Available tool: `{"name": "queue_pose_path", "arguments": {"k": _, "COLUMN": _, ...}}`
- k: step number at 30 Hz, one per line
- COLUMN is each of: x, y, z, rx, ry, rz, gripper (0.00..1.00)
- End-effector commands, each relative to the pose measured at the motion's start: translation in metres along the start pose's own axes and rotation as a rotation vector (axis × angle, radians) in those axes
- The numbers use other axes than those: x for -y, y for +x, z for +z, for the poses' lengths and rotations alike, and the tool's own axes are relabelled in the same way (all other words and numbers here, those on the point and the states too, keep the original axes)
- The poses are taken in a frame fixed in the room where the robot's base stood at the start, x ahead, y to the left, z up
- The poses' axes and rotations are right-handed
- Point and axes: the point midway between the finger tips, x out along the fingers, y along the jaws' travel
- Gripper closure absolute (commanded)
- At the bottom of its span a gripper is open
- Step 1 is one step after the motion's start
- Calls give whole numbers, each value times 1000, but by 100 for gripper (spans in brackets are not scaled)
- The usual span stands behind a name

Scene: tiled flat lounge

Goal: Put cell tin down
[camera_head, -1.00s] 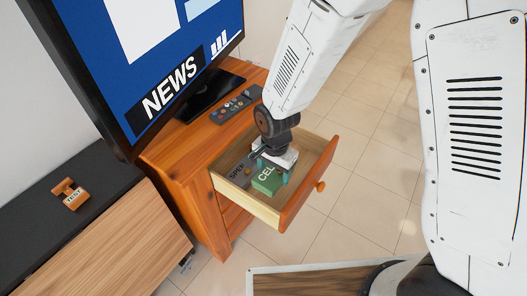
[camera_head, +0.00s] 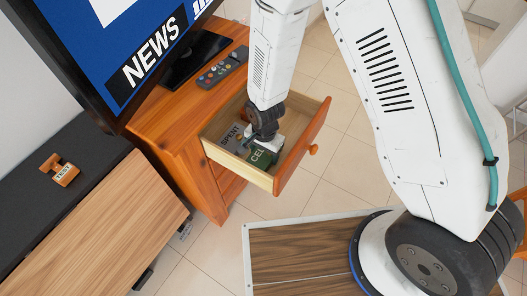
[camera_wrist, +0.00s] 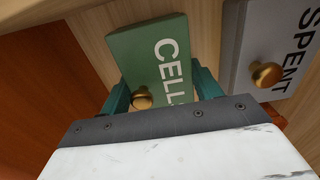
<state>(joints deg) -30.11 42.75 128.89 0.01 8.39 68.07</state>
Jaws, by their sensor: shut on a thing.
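The green cell tin (camera_head: 261,157), lettered "CELL", is inside the open wooden drawer (camera_head: 303,146). My gripper (camera_head: 264,144) reaches down into the drawer and is shut on the tin. In the wrist view the tin's green lid (camera_wrist: 150,52) with a brass knob lies between my two teal fingers (camera_wrist: 160,92).
The drawer is part of a wooden cabinet (camera_head: 180,165) bearing a television (camera_head: 120,50) and a remote (camera_head: 222,68). A dark bench (camera_head: 35,190) with an orange "TEST" piece (camera_head: 59,170) stands left. Tiled floor is clear right of the drawer.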

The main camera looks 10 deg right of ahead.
Motion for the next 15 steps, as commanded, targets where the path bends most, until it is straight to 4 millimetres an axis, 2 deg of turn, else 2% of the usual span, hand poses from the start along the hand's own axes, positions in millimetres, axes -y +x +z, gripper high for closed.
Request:
{"name": "queue_pose_path", "arguments": {"k": 7, "x": 0, "y": 2, "z": 0, "rx": 0, "ry": 0, "rz": 1, "gripper": 62}}
{"name": "queue_pose_path", "arguments": {"k": 8, "x": 0, "y": 3, "z": 0, "rx": 0, "ry": 0, "rz": 1, "gripper": 34}}
{"name": "queue_pose_path", "arguments": {"k": 10, "x": 0, "y": 2, "z": 0, "rx": 0, "ry": 0, "rz": 0, "gripper": 15}}
{"name": "queue_pose_path", "arguments": {"k": 15, "x": 0, "y": 2, "z": 0, "rx": 0, "ry": 0, "rz": 0, "gripper": 15}}
